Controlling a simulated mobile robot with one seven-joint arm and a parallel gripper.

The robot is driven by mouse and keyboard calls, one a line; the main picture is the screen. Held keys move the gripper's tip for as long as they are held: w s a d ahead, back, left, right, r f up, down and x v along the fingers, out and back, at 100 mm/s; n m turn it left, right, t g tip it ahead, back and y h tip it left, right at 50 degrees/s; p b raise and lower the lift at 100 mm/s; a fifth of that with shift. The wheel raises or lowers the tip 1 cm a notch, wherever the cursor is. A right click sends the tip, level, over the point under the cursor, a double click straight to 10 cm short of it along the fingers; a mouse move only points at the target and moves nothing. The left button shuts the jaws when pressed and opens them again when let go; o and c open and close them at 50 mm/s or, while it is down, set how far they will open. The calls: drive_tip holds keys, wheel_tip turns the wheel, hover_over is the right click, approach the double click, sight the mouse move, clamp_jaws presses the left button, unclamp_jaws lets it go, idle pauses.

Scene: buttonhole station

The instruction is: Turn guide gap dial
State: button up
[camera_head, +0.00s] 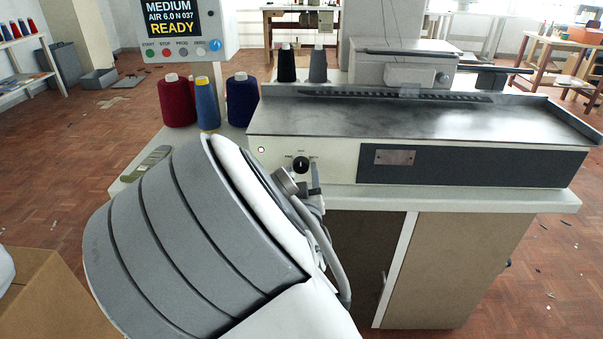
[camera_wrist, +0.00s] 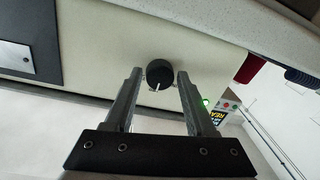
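The guide gap dial is a round black knob (camera_head: 301,165) on the cream front panel of the machine, with small print beside it. In the wrist view the dial (camera_wrist: 158,71) shows a white pointer line at its lower edge; that view is turned, and the head view shows a light mark near the top. My gripper (camera_wrist: 159,74) is open, with its two fingers apart on either side of the dial. I cannot tell whether the tips reach around it or stop just short. In the head view my arm hides most of the gripper.
The grey worktop (camera_head: 400,120) lies above the panel. A metal plate (camera_head: 394,157) sits on the dark panel at right. A red cone (camera_head: 177,101) and blue cones stand left of the machine. The display (camera_head: 172,20) reads MEDIUM, READY. A cardboard box (camera_head: 55,295) is at lower left.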

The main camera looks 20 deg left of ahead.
clamp_jaws()
drive_tip(key=shift+r+n+p, duration=0.1)
drive_tip(key=shift+n+p, duration=0.2)
drive_tip(key=shift+p, duration=0.05)
drive_tip(key=shift+r+n+p, duration=0.1)
drive_tip(key=shift+n+p, duration=0.4)
drive_tip(key=n+p, duration=0.3)
drive_tip(key=n, duration=0.1)
drive_tip(key=shift+r+p, duration=0.1)
drive_tip(key=shift+p, duration=0.2)
drive_tip(key=n+p, duration=0.4)
drive_tip(key=n, duration=0.1)
drive_tip(key=shift+n+h, duration=0.3)
drive_tip(key=shift+n, duration=0.1)
